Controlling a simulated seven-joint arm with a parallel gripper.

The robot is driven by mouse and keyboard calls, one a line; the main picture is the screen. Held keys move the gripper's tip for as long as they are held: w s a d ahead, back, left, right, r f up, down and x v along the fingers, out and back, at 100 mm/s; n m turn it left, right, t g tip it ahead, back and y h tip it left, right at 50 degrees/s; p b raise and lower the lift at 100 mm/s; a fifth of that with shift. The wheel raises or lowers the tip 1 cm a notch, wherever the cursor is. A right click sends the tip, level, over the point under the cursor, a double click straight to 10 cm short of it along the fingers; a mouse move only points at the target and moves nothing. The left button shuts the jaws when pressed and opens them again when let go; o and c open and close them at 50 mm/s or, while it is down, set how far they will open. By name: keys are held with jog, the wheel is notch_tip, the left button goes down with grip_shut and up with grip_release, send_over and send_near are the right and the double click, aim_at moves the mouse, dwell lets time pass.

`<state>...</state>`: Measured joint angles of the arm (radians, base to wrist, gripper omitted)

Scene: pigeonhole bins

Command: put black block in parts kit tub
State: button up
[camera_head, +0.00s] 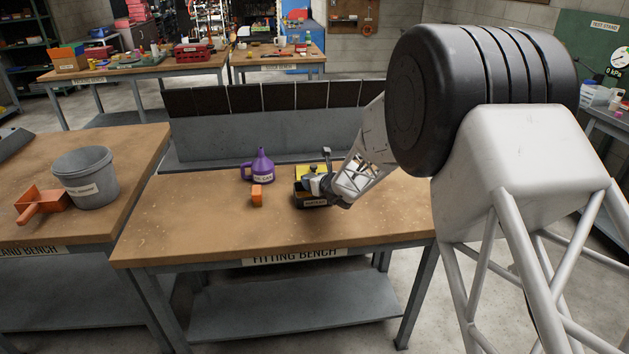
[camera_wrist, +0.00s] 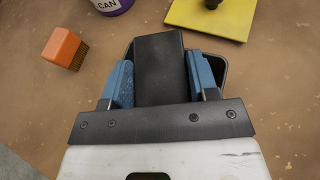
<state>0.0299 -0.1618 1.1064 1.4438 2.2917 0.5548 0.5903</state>
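In the wrist view, the black block (camera_wrist: 160,65) lies between the two blue fingers of my gripper (camera_wrist: 162,78), with both fingers against its sides. The dark tub (camera_wrist: 222,68) is beneath the block, and only parts of its rim show around the fingers. In the head view, the dark tub (camera_head: 315,202) stands on the fitting bench with a pale label on its front, too small to read. My gripper (camera_head: 316,184) is over the tub there. The block's lower end is hidden, so I cannot tell how far it is inside the tub.
The fitting bench (camera_head: 200,225) also holds a purple can (camera_head: 262,168), an orange block-like item (camera_head: 256,195) and a yellow plate (camera_wrist: 205,22) with a dark knob, just behind the tub. The bench's front left is clear. A grey bucket (camera_head: 88,180) stands on the left bench.

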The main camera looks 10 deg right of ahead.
jog(key=o, duration=0.4)
jog(key=shift+r, duration=0.1)
jog(key=shift+r, duration=0.35)
jog(key=shift+v, duration=5.95)
jog(key=shift+s+f, duration=0.1)
jog(key=shift+f, duration=0.05)
